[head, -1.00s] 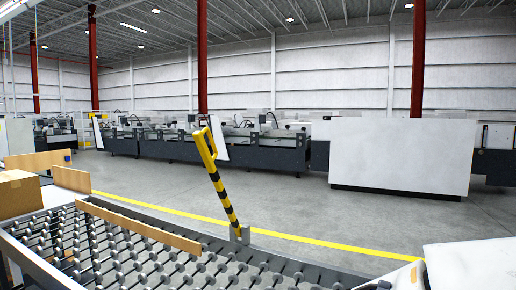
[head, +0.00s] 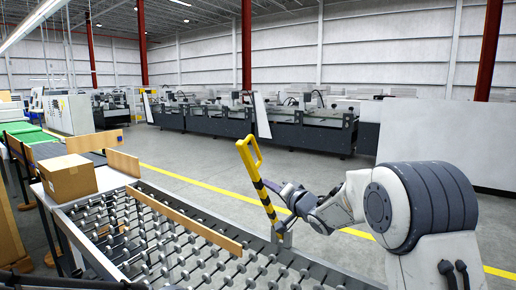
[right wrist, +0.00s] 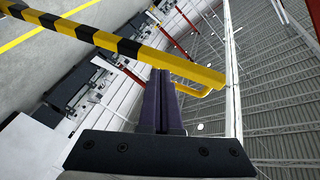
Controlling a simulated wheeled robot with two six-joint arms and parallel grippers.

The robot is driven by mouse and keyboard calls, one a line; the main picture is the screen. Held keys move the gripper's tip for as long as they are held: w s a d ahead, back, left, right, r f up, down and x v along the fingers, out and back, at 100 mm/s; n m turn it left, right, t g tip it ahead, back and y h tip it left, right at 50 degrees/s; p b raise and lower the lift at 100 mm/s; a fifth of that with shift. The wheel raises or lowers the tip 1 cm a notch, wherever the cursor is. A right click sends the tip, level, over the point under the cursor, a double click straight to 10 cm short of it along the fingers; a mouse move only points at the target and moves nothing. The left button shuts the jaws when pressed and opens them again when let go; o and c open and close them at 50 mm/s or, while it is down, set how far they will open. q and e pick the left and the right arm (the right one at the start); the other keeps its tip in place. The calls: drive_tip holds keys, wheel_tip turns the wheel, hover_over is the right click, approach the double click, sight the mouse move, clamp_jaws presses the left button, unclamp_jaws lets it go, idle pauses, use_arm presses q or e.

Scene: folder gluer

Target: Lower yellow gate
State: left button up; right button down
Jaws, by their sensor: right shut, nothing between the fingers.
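The yellow gate (head: 256,178) is a bar with black stripes and a yellow loop handle at its top. It stands raised, leaning to the left, on a small grey bracket (head: 284,236) at the far edge of the roller table. My right gripper (head: 268,186) is at the striped part of the bar, below the handle. In the right wrist view the shut fingers (right wrist: 161,72) point at the bar (right wrist: 110,42), which crosses just beyond their tips. Whether they touch it I cannot tell. The handle (right wrist: 195,82) shows to their right. My left gripper is out of view.
The roller table (head: 165,235) fills the lower left, with a wooden guide board (head: 185,218) across it. A cardboard box (head: 68,178) sits at its left end. Beyond the yellow floor line (head: 205,185) the floor is clear up to the machines (head: 225,118).

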sight(259, 161)
drive_tip(key=w+d+r+y+p, duration=0.1)
drive_tip(key=w+d+r+y, duration=0.1)
drive_tip(key=d+r+y, duration=0.1)
use_arm(q)
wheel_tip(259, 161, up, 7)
drive_tip(key=p, duration=0.5)
use_arm(e)
drive_tip(key=shift+r+x, duration=0.15)
drive_tip(key=shift+x, duration=1.45)
drive_tip(key=shift+r+x, duration=0.2)
drive_tip(key=shift+x, duration=1.45)
drive_tip(key=shift+r+x, duration=0.15)
drive_tip(key=shift+x, duration=1.45)
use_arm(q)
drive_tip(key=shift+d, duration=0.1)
use_arm(e)
drive_tip(key=shift+s+a+f+t, duration=0.1)
drive_tip(key=shift+s+t, duration=0.05)
drive_tip(key=shift+t, duration=0.15)
